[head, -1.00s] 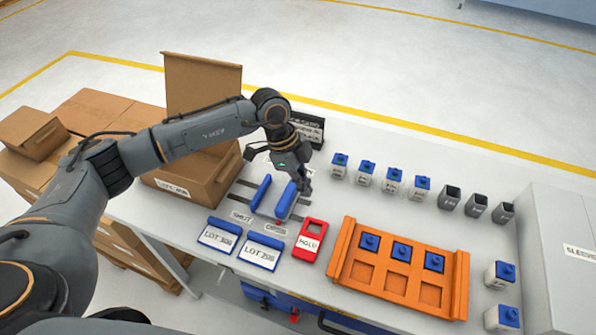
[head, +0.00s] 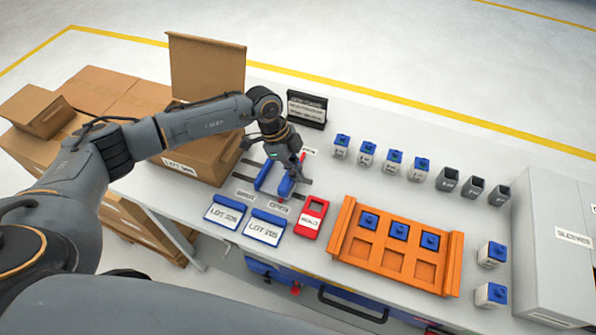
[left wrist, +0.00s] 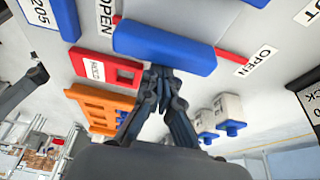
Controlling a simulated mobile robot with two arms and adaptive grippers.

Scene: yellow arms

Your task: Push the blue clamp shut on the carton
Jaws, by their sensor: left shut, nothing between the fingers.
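The blue clamp (head: 286,187) shows as two upright blue bars on dark rails, with a gap between them. The right bar, also large in the left wrist view (left wrist: 165,47), lies over the red line by the OPEN labels. The left bar (head: 263,176) stands nearer the brown carton (head: 200,158), whose flap is raised. My left gripper (head: 298,175) is shut and empty at the right side of the right bar; it also shows in the left wrist view (left wrist: 158,74). Its tips look at or very near the bar; contact is unclear. My right gripper is out of view.
A red HOLD tag (head: 311,219), two LOT cards (head: 265,228) and an orange tray (head: 345,247) are in front. Several blue-capped bottles (head: 368,152) and grey cups (head: 447,179) stand to the right. A black sign (head: 306,109) stands behind my gripper.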

